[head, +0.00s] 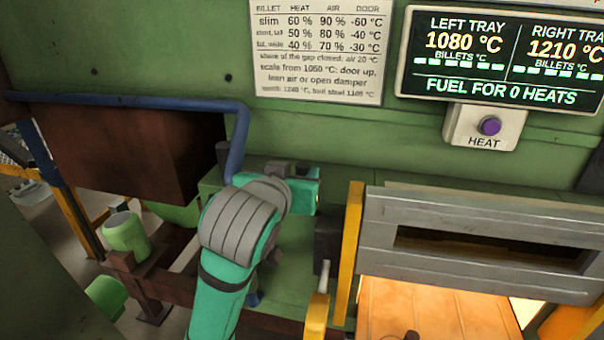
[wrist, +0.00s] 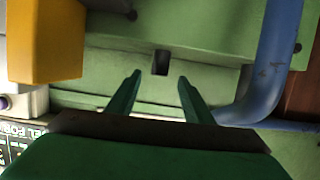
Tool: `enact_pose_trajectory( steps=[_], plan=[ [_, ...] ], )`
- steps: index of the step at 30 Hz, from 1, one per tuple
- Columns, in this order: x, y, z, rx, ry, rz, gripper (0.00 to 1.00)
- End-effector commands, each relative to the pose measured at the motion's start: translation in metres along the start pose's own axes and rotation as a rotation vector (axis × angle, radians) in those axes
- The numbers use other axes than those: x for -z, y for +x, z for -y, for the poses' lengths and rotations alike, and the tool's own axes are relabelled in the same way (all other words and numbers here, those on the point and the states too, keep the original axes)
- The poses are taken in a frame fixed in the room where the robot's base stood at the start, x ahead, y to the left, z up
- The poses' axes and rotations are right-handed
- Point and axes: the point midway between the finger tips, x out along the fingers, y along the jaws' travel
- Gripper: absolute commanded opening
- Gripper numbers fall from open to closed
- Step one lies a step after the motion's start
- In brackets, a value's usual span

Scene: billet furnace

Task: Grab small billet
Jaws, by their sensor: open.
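In the wrist view, a small dark block-like shape (wrist: 161,62) shows on the green surface just beyond the fingertips, lined up with the gap between them. It may be the small billet, but I cannot tell for sure. My gripper (wrist: 159,80) is open, its two green fingers apart with nothing between them. In the head view my teal arm with its grey joint reaches over the green ledge beside the furnace. The fingertips are not clear there, and my arm hides part of the ledge.
A blue pipe (head: 238,140) bends down left of my arm; it also shows in the wrist view (wrist: 268,70). The yellow door post (head: 348,245) and grey furnace door (head: 480,215) stand to the right, with a glowing opening below. A dark block (head: 328,240) is beside the post.

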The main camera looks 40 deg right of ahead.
Motion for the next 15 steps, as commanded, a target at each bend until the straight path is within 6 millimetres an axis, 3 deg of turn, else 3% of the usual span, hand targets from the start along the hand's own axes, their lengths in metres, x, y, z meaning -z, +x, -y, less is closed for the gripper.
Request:
enact_pose_trajectory(
  steps=[8,15],
  plan=[
    [-0.002,0.019,0.001,0.002,-0.002,0.0,0.47],
    [-0.006,0.052,-0.001,0.002,-0.001,0.001,0.47]
  ],
)
